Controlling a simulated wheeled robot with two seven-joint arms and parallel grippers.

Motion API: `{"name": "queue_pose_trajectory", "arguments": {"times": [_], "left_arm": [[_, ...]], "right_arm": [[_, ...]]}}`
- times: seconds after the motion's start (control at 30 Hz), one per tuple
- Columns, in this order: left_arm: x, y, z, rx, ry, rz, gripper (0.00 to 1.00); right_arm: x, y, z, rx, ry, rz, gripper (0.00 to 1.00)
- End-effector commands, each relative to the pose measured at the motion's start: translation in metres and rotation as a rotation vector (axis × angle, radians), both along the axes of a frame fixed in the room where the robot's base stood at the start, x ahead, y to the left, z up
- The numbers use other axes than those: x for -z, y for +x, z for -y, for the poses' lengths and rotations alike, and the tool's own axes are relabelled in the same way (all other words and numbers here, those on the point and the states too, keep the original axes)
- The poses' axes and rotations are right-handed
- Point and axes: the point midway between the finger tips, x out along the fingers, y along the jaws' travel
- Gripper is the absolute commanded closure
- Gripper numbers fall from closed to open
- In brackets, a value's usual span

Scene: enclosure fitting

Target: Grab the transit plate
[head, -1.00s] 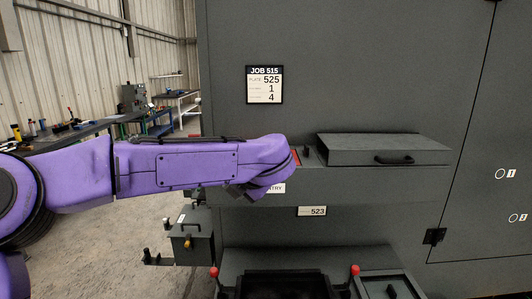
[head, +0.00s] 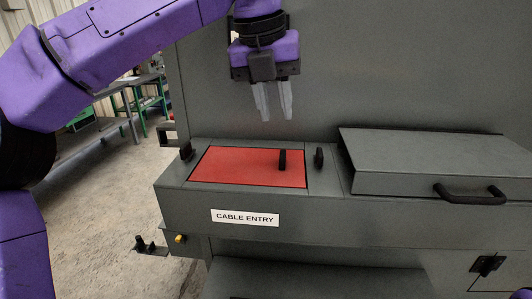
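A red plate (head: 235,167), which I take to be the transit plate, lies flat in the top of the ledge labelled "CABLE ENTRY". A black upright handle (head: 282,160) stands on its right part. My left gripper (head: 276,115) points down above the plate, clear of the handle and roughly over it in the picture. Its two pale fingers are a little apart with nothing between them. My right gripper is not in view.
Black upright clamps (head: 319,156) stand on the ledge at either side of the plate. A grey lid (head: 430,160) with a black handle (head: 470,194) lies to the right. The grey cabinet wall (head: 380,70) rises behind. A workbench stands at the far left.

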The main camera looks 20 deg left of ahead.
Motion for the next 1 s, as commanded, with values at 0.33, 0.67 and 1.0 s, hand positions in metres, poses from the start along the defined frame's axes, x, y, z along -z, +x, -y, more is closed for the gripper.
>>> {"name": "queue_pose_trajectory", "arguments": {"times": [0.33,0.67,1.0], "left_arm": [[0.053,0.015,0.004,-0.001,0.001,-0.005,0.72],[0.095,0.026,0.012,0.002,0.001,-0.002,0.72],[0.096,0.026,0.012,0.002,0.002,-0.002,1.00]], "right_arm": [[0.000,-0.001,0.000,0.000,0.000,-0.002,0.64],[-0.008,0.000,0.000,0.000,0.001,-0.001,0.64],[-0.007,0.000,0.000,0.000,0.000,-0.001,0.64]]}}
